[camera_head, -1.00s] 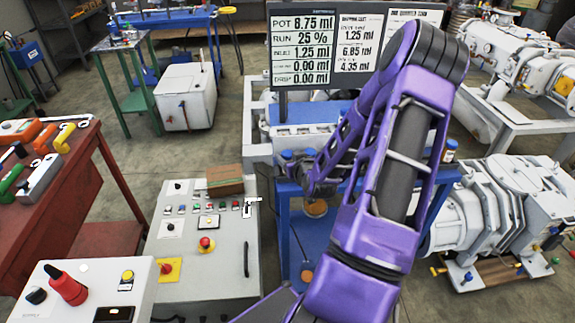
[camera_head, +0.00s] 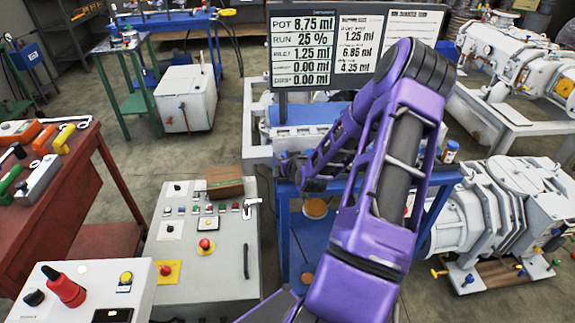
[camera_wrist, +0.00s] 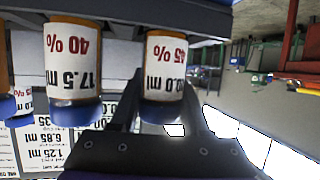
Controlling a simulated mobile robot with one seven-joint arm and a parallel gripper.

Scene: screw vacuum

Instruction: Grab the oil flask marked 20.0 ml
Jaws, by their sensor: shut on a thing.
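In the wrist view, which is upside down, a flask (camera_wrist: 165,75) with a white label sits between my gripper's (camera_wrist: 160,115) two dark fingers. Its label shows "0.0 ml" and "45 %"; the leading digit is not clear. My gripper is shut on this flask. Beside it, to the left, is a second amber flask (camera_wrist: 73,60) with a blue cap, labelled 17.5 ml and 40 %. In the head view my gripper (camera_head: 300,172) is low by the blue stand, largely hidden behind my purple arm, and the held flask cannot be made out there.
A blue stand (camera_head: 283,225) is around my gripper. Another blue-capped flask (camera_head: 449,152) stands at its right. A display board (camera_head: 358,45) rises behind. A grey control panel (camera_head: 205,240) is to the left, and white pump machinery (camera_head: 500,210) is to the right.

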